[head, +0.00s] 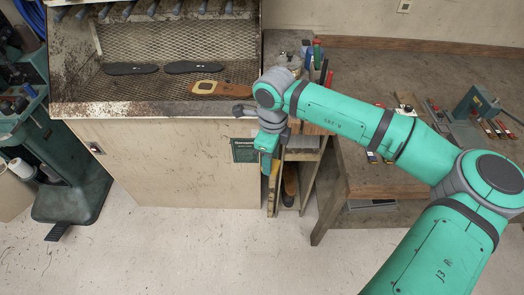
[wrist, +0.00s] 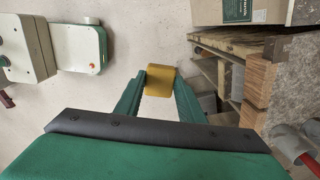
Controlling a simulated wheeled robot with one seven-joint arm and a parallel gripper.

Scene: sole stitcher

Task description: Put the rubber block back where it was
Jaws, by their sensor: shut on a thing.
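The rubber block is most likely the yellow block (wrist: 160,80) at the centre of the wrist view. My gripper (wrist: 160,88) is shut on it, with one green finger on each side. The block is held above the floor, beside an open wooden shelf unit. In the head view my gripper (head: 267,160) hangs in front of the shelf unit (head: 301,165), right of the pale cabinet front. The block cannot be made out clearly there.
A mesh-backed bench (head: 150,108) holds two black soles (head: 130,69) and a tan sole piece (head: 222,88). A wooden workbench (head: 365,180) with tools stands at the right. A green machine (head: 75,185) stands at the left. The floor (head: 190,255) in front is clear.

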